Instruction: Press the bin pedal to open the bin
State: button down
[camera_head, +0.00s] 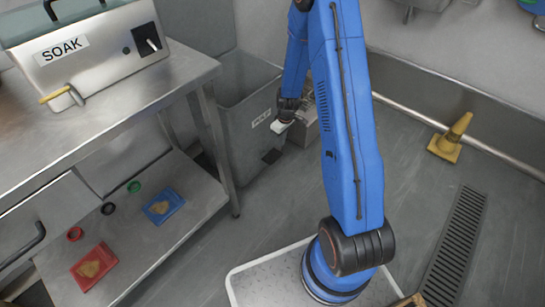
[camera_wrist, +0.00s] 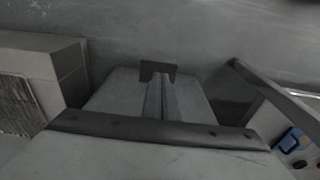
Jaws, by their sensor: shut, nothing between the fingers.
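The grey bin (camera_head: 236,140) stands against the back wall, right of the steel table, with a white label on its front. Its pedal (camera_head: 271,157) is a dark plate low at the front. In the wrist view the bin (camera_wrist: 105,102) is seen from above, and the pedal (camera_wrist: 158,70) shows near the floor. My gripper (camera_head: 283,126) is shut and empty, in front of the bin near label height and above the pedal. It looks apart from the pedal. I cannot tell the exact gap, or whether it touches the bin's front.
A grey box (camera_head: 308,118) with a grille stands close right of the bin. The steel table (camera_head: 120,115) and its lower shelf, with trays and rings, are at the left. A yellow cone (camera_head: 451,140) and floor grate (camera_head: 456,245) are at the right. Floor before the bin is clear.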

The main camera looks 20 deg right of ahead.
jog(key=shift+s+r, duration=0.1)
jog(key=shift+r, duration=1.1)
jog(key=s+a+r+m+t, duration=0.15)
jog(key=s+r, duration=0.25)
jog(key=r, duration=0.5)
jog(key=s+a+r, duration=0.2)
jog(key=s+r, duration=0.1)
jog(key=r, duration=0.6)
jog(key=s+a+r+m, duration=0.15)
jog(key=s+r, duration=0.25)
jog(key=r, duration=0.5)
jog(key=s+a+r+m+t, duration=0.1)
jog(key=s+r, duration=0.6)
jog(key=s, duration=0.5)
jog(key=s+a+r+m+t, duration=0.1)
jog(key=s+r, duration=0.5)
jog(key=s, duration=0.7)
jog(key=shift+a+r+h, duration=0.3)
jog(key=shift+a+r, duration=0.05)
jog(key=shift+a, duration=0.05)
jog(key=shift+a, duration=0.15)
